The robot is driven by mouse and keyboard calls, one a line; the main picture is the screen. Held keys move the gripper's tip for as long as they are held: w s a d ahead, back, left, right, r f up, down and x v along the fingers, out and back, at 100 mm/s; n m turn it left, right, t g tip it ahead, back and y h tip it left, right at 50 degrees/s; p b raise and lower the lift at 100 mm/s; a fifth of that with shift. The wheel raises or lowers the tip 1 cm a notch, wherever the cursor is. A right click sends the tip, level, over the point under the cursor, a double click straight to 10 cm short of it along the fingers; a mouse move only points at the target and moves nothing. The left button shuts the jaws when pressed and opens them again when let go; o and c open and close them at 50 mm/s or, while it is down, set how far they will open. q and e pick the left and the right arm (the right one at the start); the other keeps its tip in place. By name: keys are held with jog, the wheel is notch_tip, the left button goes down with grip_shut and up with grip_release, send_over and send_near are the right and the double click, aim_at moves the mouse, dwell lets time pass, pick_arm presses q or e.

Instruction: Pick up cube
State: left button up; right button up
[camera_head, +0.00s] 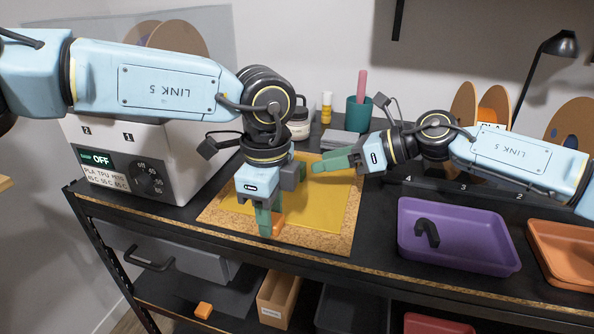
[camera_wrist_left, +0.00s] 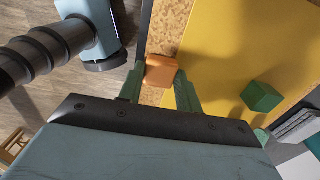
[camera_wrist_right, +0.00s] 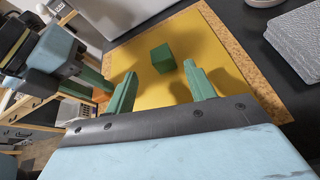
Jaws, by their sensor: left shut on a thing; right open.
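An orange cube (camera_head: 278,223) is held between the green fingers of my left gripper (camera_head: 268,218), over the front edge of the cork-bordered yellow mat (camera_head: 335,202). The left wrist view shows the orange cube (camera_wrist_left: 160,71) between the fingertips. A green cube (camera_wrist_right: 163,58) rests on the yellow mat, also seen in the left wrist view (camera_wrist_left: 261,97); I cannot make it out in the head view. My right gripper (camera_head: 315,166) is open and empty over the mat's right part; in its wrist view the green cube lies beyond its fingertips (camera_wrist_right: 160,82).
A filament dryer box (camera_head: 150,150) stands left of the mat. A purple tray (camera_head: 490,248) with a dark hook-shaped part (camera_head: 427,233) and an orange tray (camera_head: 570,250) are at right. A green cup (camera_head: 358,113) stands behind. An orange piece (camera_head: 203,310) lies on the lower shelf.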

aim_at(305, 166)
jog(key=n, duration=0.2)
jog(key=shift+w+f+n, duration=0.1)
jog(key=shift+f+n, duration=0.05)
jog(key=shift+n, duration=0.15)
jog(key=shift+a, duration=0.15)
jog(key=x, duration=0.7)
jog(key=shift+w+a+f, duration=0.1)
jog(key=c, duration=1)
jog(key=shift+c, duration=0.2)
